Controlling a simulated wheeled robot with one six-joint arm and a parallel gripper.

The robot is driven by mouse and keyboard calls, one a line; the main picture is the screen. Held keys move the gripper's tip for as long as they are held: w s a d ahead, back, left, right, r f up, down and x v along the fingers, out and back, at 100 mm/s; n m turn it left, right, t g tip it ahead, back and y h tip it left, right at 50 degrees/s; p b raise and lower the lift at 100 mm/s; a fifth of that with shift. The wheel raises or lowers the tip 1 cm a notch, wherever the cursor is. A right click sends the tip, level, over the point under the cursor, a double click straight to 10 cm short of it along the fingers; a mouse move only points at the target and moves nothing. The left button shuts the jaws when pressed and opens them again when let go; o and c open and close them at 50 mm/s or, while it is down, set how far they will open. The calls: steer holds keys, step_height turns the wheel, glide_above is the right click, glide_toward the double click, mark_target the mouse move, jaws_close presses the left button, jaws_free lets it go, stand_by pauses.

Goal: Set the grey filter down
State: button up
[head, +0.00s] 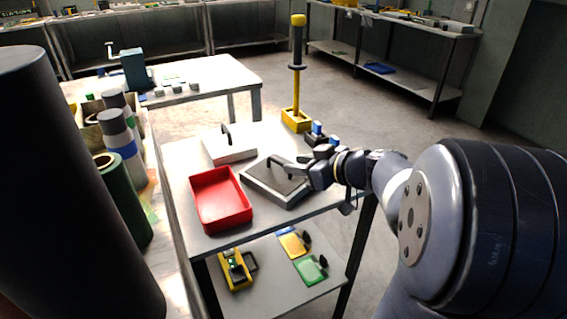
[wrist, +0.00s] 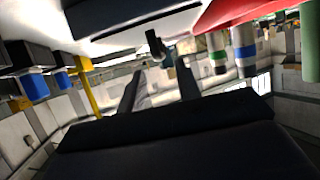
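The grey filter (head: 270,187) is a flat, pale-sided slab with a dark grey top and a black handle. It looks to lie flat on the table, right of the red tray. My gripper (head: 294,172) is low over its right side, close to the handle; I cannot tell whether they touch. In the wrist view the two fingers of my gripper (wrist: 158,90) stand apart with nothing seen between them. That view is upside down; a dark slab face (wrist: 130,14), likely the filter, is at its top.
The red tray (head: 219,199) is left of the filter. A pale slab with a black handle (head: 230,150) stands behind. A yellow post (head: 297,85) and small blue-topped blocks (head: 318,130) are at the back. The table's front and right edges are near. A lower shelf holds tools.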

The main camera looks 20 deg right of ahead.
steer(key=v, duration=0.3)
steer(key=shift+s+r, duration=0.1)
steer(key=shift+s, duration=0.05)
